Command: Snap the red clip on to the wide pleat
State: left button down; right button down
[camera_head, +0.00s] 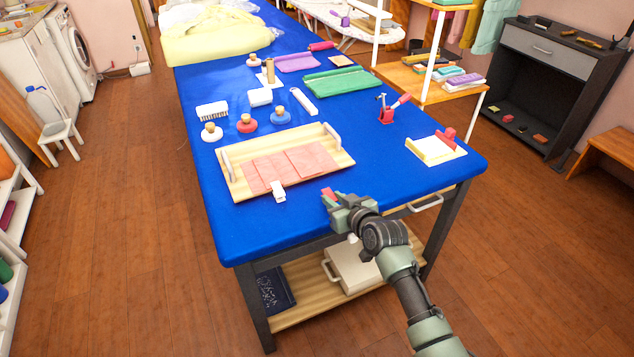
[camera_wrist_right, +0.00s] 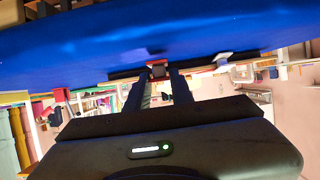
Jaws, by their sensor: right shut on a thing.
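My right gripper (camera_head: 332,196) is shut on the red clip (camera_head: 327,193) and holds it just past the near edge of the wooden board. In the right wrist view the red clip (camera_wrist_right: 158,69) shows between the fingertips, partly hidden by them. The pink pleated cloth (camera_head: 268,168) lies flat on the wooden board (camera_head: 232,186). Its right-hand pleat (camera_head: 312,160) looks the widest. A white clip (camera_head: 278,190) sits at the cloth's near edge, left of my gripper. The red clip is apart from the cloth. My left gripper is out of view.
The board has pale handles at both ends and lies on the blue table (camera_head: 240,235). Pressing knobs, a brush (camera_head: 212,110) and folded cloths stand farther back. A small wooden stand with a red part (camera_head: 446,137) is to the right. The table's front left is clear.

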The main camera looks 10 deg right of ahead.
aim_at(325, 189)
jog(key=shift+w+a+f+b, duration=0.1)
jog(key=shift+w+a+b, duration=0.15)
jog(key=shift+w+b, duration=0.35)
jog(key=shift+w+a+r+b, duration=0.1)
jog(key=shift+w+a+b, duration=0.15)
jog(key=shift+w, duration=0.6)
jog(key=shift+w+a+f+b, duration=0.1)
jog(key=shift+w+a+b, duration=0.1)
jog(key=shift+w+b, duration=0.4)
jog(key=shift+w+a, duration=0.2)
jog(key=shift+w, duration=0.4)
jog(key=c, duration=2.1)
grip_release()
grip_shut()
jog(key=shift+r, duration=0.2)
